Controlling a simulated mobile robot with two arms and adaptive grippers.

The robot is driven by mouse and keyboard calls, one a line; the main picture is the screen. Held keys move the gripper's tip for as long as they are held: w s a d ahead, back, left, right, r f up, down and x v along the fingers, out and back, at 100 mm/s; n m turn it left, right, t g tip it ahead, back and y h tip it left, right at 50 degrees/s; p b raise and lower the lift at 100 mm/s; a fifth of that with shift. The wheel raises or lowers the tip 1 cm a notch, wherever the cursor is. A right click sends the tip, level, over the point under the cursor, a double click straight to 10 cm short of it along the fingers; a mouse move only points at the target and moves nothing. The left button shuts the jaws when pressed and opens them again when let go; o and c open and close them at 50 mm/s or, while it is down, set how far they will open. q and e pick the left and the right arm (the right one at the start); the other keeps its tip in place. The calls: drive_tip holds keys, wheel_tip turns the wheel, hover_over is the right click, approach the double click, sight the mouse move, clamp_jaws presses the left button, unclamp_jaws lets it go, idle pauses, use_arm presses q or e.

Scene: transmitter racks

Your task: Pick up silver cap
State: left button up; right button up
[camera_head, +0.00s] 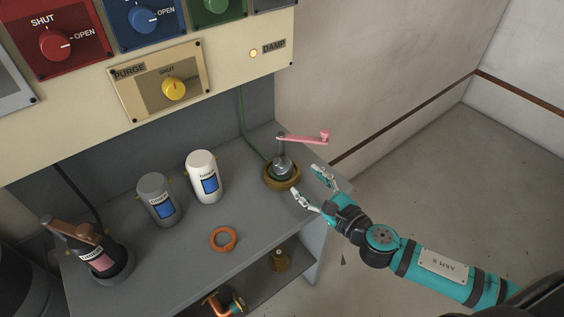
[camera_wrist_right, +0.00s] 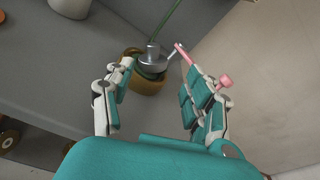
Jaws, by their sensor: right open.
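A silver cap (camera_head: 282,163) sits on a round brass-coloured base (camera_head: 270,181) near the right end of the grey shelf. A pink crank handle (camera_head: 303,138) stands out from its top toward the right. My right gripper (camera_head: 305,180) is open and empty, just to the right of the base, with its fingers pointing toward it. In the right wrist view the silver cap (camera_wrist_right: 152,60) lies ahead between the two open fingertips (camera_wrist_right: 160,68), apparently apart from them. The pink handle (camera_wrist_right: 184,54) there runs close to the right finger, partly behind it. My left gripper is not in view.
A white canister (camera_head: 204,178), a grey canister (camera_head: 159,200) and an orange ring (camera_head: 223,239) stand or lie left on the shelf (camera_head: 190,245). A dark bottle (camera_head: 97,250) is at far left. A panel with knobs (camera_head: 174,87) hangs above. Open floor (camera_head: 450,190) lies right.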

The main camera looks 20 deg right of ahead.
sight(282, 162)
drive_tip(key=p+x, duration=0.1)
drive_tip(key=x, duration=0.6)
drive_tip(key=p+x, duration=0.1)
drive_tip(key=x, duration=0.3)
drive_tip(key=shift+w+a, duration=0.3)
drive_tip(key=shift+w, duration=0.25)
drive_tip(key=shift+s, duration=0.1)
drive_tip(key=shift+c, duration=0.4)
drive_tip(key=shift+f, duration=0.1)
clamp_jaws()
